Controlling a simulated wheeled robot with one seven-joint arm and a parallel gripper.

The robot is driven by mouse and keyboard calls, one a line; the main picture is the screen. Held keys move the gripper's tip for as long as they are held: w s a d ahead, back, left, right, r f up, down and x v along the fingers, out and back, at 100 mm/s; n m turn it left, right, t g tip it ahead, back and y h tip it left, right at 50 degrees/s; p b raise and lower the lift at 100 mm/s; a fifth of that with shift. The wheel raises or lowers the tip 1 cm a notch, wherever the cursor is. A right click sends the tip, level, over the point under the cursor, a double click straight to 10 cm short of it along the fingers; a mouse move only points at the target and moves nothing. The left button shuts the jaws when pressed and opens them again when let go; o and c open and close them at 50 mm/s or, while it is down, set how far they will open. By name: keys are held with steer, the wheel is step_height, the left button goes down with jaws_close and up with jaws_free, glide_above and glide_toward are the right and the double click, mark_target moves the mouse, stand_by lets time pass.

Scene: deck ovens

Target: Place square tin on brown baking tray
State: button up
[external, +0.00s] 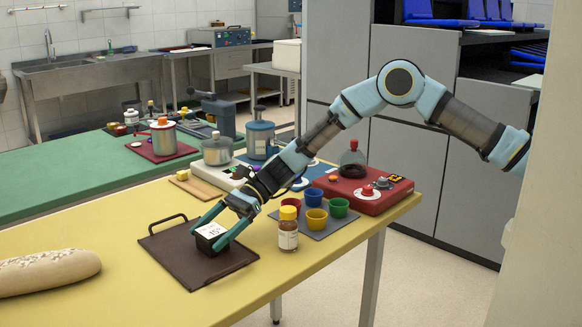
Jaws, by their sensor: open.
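The square tin (211,234) is a small dark box with a white, marked top. It appears to rest on the brown baking tray (172,254), near the tray's middle. The tray is flat and dark brown, with a looped handle at its far left edge. My gripper (209,235) is open, with its teal fingers on either side of the tin. I cannot tell whether a finger touches it. The fingers partly cover the tin's sides.
A bread loaf (45,271) lies left of the tray on the yellow table (130,294). A spice jar (288,230) and a grey mat (317,232) with several coloured cups stand right. Behind them are a red stove unit (374,204) and pots. The front table is clear.

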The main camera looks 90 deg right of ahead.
steer(key=shift+d+r, duration=0.1)
steer(key=shift+r, duration=0.1)
steer(key=b+v, duration=0.1)
steer(key=v, duration=1)
steer(key=shift+s+d+r+b, duration=0.2)
steer(key=shift+s+b, duration=0.15)
